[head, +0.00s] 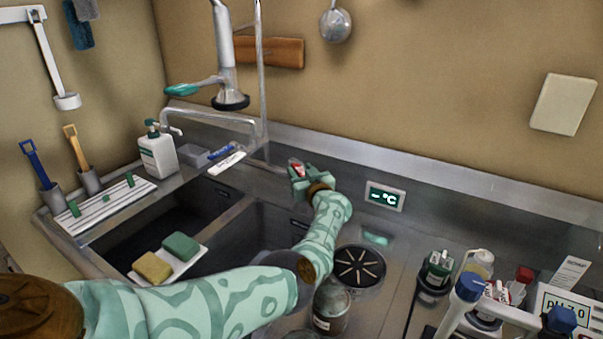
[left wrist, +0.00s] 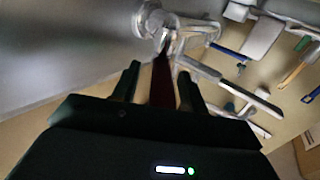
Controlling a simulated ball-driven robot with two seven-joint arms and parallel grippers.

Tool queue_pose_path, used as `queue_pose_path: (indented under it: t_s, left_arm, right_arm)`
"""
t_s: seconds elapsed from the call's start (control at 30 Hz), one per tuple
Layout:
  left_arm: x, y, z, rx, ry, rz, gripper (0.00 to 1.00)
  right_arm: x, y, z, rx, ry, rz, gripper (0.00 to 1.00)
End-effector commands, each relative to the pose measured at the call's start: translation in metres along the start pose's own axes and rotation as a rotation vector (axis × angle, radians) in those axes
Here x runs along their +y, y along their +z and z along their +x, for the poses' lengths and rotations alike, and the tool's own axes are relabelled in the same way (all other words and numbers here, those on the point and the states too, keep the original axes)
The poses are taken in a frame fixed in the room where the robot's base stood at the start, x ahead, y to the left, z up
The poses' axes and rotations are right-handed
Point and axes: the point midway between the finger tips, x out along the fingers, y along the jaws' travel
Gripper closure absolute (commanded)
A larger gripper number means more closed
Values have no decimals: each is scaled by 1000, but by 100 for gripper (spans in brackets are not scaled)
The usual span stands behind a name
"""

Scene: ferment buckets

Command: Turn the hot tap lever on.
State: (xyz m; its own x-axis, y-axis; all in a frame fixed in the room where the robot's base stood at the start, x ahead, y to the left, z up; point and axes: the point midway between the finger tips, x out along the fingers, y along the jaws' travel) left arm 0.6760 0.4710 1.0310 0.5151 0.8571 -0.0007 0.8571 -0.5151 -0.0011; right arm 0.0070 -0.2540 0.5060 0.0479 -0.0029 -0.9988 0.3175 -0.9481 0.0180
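The hot tap lever (head: 297,168) shows as a small red patch at my left gripper (head: 300,175), behind the sink by the backsplash. In the left wrist view the dark red lever (left wrist: 162,80) runs from the metal tap body (left wrist: 158,22) down between the two fingers of my left gripper (left wrist: 158,82). The fingers are apart, with a visible gap on each side of the lever, so the gripper is open around it. The tap's spout (head: 215,114) reaches left over the sink. The gripper hides much of the lever in the head view. My right gripper is not in view.
A hanging spray head (head: 231,98) is left of the tap riser. A soap bottle (head: 157,152) and grey box (head: 193,155) stand behind the left basin. A temperature display (head: 385,196) is right of my gripper.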

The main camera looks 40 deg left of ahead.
Motion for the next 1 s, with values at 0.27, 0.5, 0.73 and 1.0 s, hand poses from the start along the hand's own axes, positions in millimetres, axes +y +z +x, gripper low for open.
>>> queue_pose_path:
  t_s: [0.27, 0.5, 0.73, 1.0]
  left_arm:
    - [0, -2, -4, 0, -1, -1, 56]
    - [0, -10, -52, -1, 2, -2, 56]
    - [1, -7, -115, -1, 2, -1, 56]
    - [1, -1, -158, 0, 1, -1, 56]
  right_arm:
    - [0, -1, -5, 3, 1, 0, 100]
    - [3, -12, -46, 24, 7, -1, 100]
    - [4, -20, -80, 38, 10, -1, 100]
    - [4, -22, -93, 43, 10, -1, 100]
